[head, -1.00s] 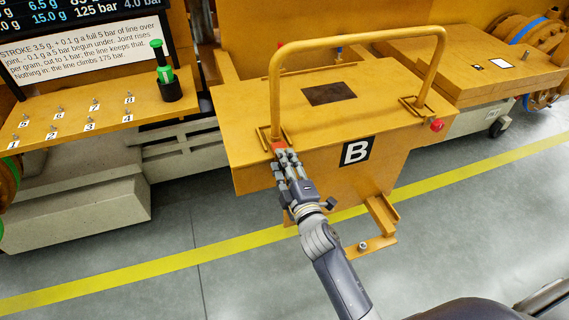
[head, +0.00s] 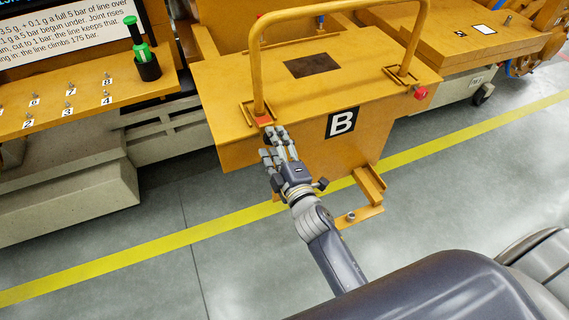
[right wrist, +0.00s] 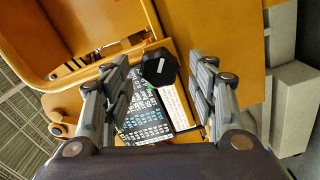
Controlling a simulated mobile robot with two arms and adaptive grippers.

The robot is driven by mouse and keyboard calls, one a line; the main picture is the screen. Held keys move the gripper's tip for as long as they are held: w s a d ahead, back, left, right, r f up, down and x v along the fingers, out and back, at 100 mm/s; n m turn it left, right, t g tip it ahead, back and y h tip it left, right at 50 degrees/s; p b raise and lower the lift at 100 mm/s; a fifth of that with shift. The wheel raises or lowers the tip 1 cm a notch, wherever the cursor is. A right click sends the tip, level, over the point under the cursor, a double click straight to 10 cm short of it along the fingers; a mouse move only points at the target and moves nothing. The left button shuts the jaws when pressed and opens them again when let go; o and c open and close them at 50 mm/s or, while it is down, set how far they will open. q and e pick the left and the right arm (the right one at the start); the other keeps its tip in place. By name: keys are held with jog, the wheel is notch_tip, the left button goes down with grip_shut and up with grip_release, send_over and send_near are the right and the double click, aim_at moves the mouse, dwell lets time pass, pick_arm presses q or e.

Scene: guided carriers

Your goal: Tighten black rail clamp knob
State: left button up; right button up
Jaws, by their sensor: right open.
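The black rail clamp knob (right wrist: 159,67) shows in the right wrist view as a dark many-sided knob. It lies between the spread fingertips of my right gripper (right wrist: 160,80), with gaps visible on both sides. In the head view my right gripper (head: 272,146) is at the front left corner of the yellow carrier B (head: 223,95), just below the red patch (head: 264,120) at the foot of the yellow rail (head: 257,70). The knob cannot be made out there. My left gripper is out of view.
A red button (head: 421,93) is on the carrier's right front edge. A yellow shelf with numbered pegs (head: 60,122) and a green-and-black tool (head: 140,48) is at the left. A low yellow bracket (head: 362,213) juts out over the floor. The floor in front is mostly clear.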

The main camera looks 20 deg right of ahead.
jog(key=s, duration=0.9)
jog(key=shift+s+d, duration=0.15)
jog(key=s+a+f+m+g, duration=0.1)
jog(key=s+f+m+g, duration=0.2)
jog(key=f, duration=0.9)
jog(key=s+f+m+g, duration=0.1)
jog(key=s+f+g, duration=0.3)
jog(key=f, duration=0.8)
jog(key=s+a+f+m+g, duration=0.15)
jog(key=s+f, duration=0.35)
jog(key=f, duration=0.8)
jog(key=s+d+f+m+g, duration=0.2)
jog(key=s+f, duration=0.3)
jog(key=s, duration=0.4)
jog(key=s+d+f+m+g, duration=0.2)
jog(key=s+f, duration=0.4)
jog(key=s, duration=0.3)
jog(key=s+d+f+m+g+b, duration=0.1)
jog(key=s+d+f+m+g, duration=0.2)
jog(key=s, duration=0.6)
notch_tip(320, 180, down, 3)
jog(key=shift+d+r+g+h, duration=0.1)
jog(key=shift+d+g+h, duration=0.2)
jog(key=shift+d+g, duration=0.55)
jog(key=shift+d, duration=0.1)
